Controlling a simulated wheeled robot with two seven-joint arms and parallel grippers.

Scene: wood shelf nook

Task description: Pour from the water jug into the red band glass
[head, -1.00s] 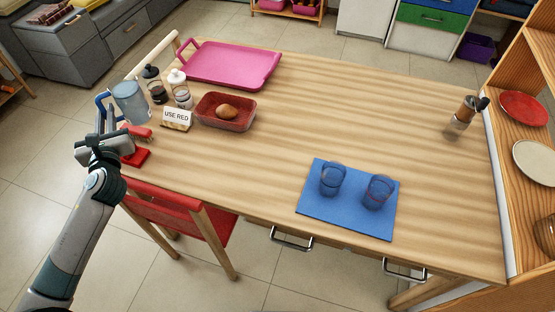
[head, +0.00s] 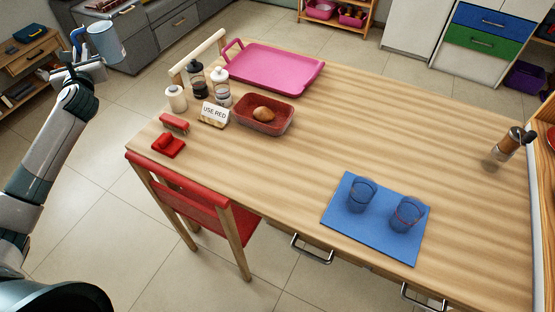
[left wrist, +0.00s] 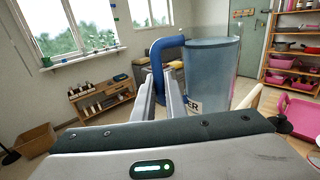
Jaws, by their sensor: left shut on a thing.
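The water jug (head: 106,42) is a translucent grey-blue cylinder with a blue handle, raised at the upper left and roughly upright. My left gripper (head: 84,62) is shut on its handle. In the left wrist view the fingers (left wrist: 160,98) close at the blue handle (left wrist: 158,62), with the jug body (left wrist: 212,72) and part of a label to the right. Two blue-tinted glasses stand upright on a blue mat (head: 341,222). The right glass (head: 406,214) shows a thin reddish line near its rim; the left glass's (head: 361,194) band colour is hard to tell. My right gripper is out of view.
A "USE RED" card (head: 214,115) stands by a red tray (head: 250,124) holding a bread roll, several bottles and a pink tray (head: 275,70). A grinder (head: 510,142) stands far right. A red chair (head: 190,200) is at the front left. The table's middle is clear.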

